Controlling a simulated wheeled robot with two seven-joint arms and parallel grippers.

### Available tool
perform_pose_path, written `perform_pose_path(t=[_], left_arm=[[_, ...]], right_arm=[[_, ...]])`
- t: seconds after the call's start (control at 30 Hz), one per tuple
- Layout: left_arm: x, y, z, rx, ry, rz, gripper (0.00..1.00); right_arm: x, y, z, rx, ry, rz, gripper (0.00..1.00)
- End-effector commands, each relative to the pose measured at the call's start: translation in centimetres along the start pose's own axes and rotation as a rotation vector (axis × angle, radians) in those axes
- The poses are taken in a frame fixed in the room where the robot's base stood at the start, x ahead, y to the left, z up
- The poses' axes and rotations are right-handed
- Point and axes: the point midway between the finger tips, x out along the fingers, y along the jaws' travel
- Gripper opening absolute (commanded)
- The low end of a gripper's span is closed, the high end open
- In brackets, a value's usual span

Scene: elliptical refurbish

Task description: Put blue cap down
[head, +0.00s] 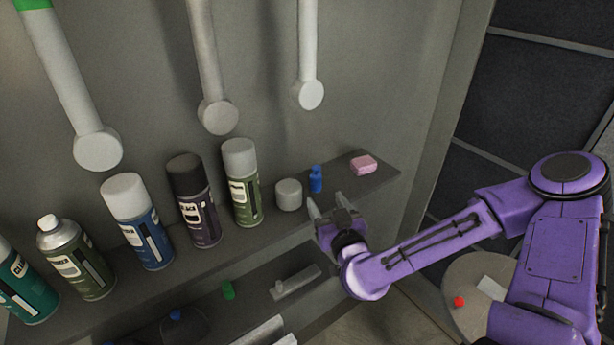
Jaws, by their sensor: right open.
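My right gripper (328,204) is at the front edge of the upper shelf (275,228), with its two fingers apart and nothing visible between them. A pale grey round cap (288,195) sits on this shelf just left of the gripper and apart from it. A small blue bottle-shaped item (316,179) stands behind the fingers. No loose cap that is clearly blue can be made out. The blue spray can (150,240) carries a whitish cap (124,195). My left gripper is not in view.
Black-capped (195,205) and green (242,185) cans stand left of the grey cap. A pink block (363,164) lies near the shelf's right end. The lower shelf holds a green item (228,290) and a grey bar (296,282). White-ended rods hang above.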

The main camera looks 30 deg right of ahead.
Motion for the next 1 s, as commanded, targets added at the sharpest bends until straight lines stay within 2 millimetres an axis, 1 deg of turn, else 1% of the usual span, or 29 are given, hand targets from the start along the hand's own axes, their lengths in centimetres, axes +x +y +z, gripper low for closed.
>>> perform_pose_path(t=[0.03, 0.1, 0.17, 0.3, 0.37, 0.47, 0.6, 0.67, 0.77, 0.93, 0.97, 1.0], left_arm=[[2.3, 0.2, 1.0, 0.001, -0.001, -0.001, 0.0], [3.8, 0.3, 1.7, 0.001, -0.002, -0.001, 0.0], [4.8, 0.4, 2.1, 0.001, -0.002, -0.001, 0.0], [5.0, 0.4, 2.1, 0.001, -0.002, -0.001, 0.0], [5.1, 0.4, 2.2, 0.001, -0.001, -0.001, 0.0], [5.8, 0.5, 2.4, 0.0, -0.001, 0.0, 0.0], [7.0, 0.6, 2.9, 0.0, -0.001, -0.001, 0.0], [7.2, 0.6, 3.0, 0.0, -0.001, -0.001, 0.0], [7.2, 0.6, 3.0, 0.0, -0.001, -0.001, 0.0], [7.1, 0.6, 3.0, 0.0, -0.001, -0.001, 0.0], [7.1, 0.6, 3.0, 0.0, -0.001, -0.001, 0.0], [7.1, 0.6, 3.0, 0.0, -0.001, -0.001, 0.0]], right_arm=[[0.5, 0.2, 1.1, 0.007, 0.009, 0.005, 0.63], [1.2, 0.3, 1.2, 0.008, 0.007, 0.007, 0.63], [1.8, 0.3, 1.1, 0.012, 0.006, 0.002, 0.63], [4.0, 0.3, 0.6, 0.005, -0.002, 0.001, 0.63], [4.5, 0.2, 0.4, 0.006, -0.002, -0.001, 0.63], [5.8, 0.3, 0.5, 0.007, -0.002, 0.0, 0.63], [8.5, 0.3, 0.5, 0.004, -0.002, -0.003, 0.63], [9.2, 0.3, 0.4, 0.004, -0.003, -0.003, 0.63], [9.8, 0.2, 0.1, 0.006, -0.003, -0.004, 0.63], [9.8, 0.2, -0.1, 0.007, -0.003, -0.004, 0.63], [9.8, 0.2, -0.1, 0.007, -0.003, -0.004, 0.56], [9.8, 0.2, -0.1, 0.007, -0.003, -0.004, 0.43]])
